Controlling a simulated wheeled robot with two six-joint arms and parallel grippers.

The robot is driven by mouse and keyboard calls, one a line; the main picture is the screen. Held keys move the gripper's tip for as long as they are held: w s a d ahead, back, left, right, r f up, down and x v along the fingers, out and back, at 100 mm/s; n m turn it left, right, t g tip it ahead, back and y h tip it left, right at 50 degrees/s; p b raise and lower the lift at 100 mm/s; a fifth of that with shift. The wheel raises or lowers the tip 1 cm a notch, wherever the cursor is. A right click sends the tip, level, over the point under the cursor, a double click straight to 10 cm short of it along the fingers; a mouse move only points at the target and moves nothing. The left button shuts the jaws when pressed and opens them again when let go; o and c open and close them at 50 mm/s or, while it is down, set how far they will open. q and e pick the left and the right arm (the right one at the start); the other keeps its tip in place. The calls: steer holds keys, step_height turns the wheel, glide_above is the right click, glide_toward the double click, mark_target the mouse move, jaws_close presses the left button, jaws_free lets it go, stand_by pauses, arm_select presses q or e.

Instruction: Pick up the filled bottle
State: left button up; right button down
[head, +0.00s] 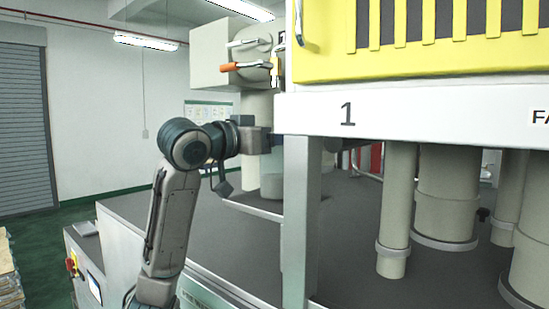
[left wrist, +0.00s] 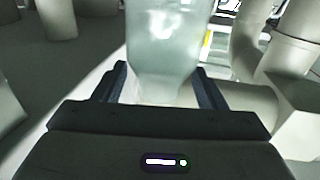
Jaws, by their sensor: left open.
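A pale, greenish translucent bottle (left wrist: 165,45) stands between the two fingers of my left gripper (left wrist: 162,88) in the left wrist view. The fingers are open, one on each side of it. I cannot tell whether either finger touches it. In the head view the bottle (head: 271,178) shows partly, just below my left gripper (head: 274,141) and left of a grey post. The gripper and the post hide part of it. It looks about upright. Its top and fill level are not clear. My right gripper is in neither view.
The grey post (head: 299,220) and the white beam (head: 400,113) marked 1 are close to the right of my left gripper. Thick pale columns (head: 396,205) stand farther right. A grey box with an orange-handled lever (head: 245,66) is above. The dark worktop (head: 230,238) is clear in front.

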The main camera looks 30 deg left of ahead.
arm_select(q)
steer(key=shift+w, duration=0.2)
steer(key=shift+s, duration=0.15)
steer(key=c, duration=0.7)
jaws_close()
